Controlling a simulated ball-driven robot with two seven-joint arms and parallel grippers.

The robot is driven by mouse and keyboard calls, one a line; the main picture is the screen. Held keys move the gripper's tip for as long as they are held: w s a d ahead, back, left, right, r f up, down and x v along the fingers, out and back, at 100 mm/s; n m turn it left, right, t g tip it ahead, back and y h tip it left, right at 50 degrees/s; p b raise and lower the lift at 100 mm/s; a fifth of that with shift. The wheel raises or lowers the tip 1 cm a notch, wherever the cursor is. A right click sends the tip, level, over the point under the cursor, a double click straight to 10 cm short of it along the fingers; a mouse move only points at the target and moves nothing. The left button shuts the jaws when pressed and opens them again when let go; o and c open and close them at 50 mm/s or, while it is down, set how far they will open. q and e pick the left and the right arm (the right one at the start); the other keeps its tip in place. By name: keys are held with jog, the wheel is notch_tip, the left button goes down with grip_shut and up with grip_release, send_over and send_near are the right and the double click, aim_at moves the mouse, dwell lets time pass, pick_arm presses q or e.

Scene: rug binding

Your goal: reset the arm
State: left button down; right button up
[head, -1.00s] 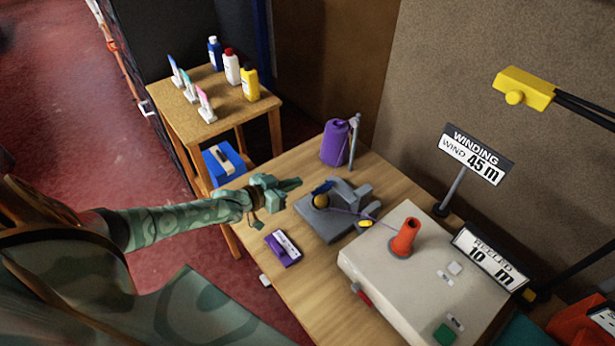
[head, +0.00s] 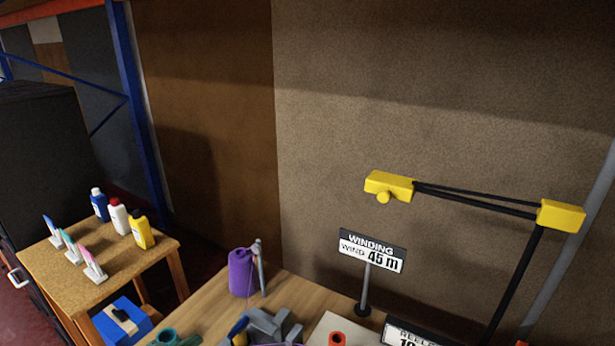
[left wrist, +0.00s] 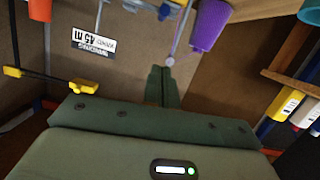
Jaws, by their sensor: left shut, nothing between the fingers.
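The cone also shows in the left wrist view (left wrist: 210,26). My right gripper is in neither view.
The winding sign (head: 371,252) reads 45 m. A yellow-headed lamp (head: 390,185) reaches over the wooden table (head: 205,306). At left, a small stand (head: 50,263) holds several bottles and swatches above a blue box (head: 122,322). An orange-red tube (head: 340,339) shows at the bottom.

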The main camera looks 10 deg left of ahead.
pick_arm(q)
jog(key=s+d+m+g+y, duration=0.1)
jog(key=s+d+m+g, duration=0.1)
jog(key=s+d, duration=0.35)
jog(key=s+d+m+g+y, duration=0.1)
jog(key=s+d+m, duration=0.1)
jog(key=d, duration=0.7)
jog(key=s+a+r+g+y, duration=0.4)
jog(key=s+a+r+y, duration=0.4)
jog(key=s+r, duration=0.25)
jog(key=s+d+f+g+h+b, duration=0.2)
jog(key=f+b, duration=0.1)
jog(key=f, duration=1.3)
jog(key=s+d+f+g+h+b, duration=0.1)
jog(key=s+d+f+b, duration=0.15)
jog(key=f, duration=1.35)
jog(key=s+f+n+g+h+b, duration=0.1)
jog(key=s+f+n+g+b, duration=0.2)
jog(key=s+f, duration=1.7)
jog(key=shift+s+a+h+b, duration=0.2)
jog(key=shift+s+h+b, duration=0.1)
jog(key=shift+b, duration=0.15)
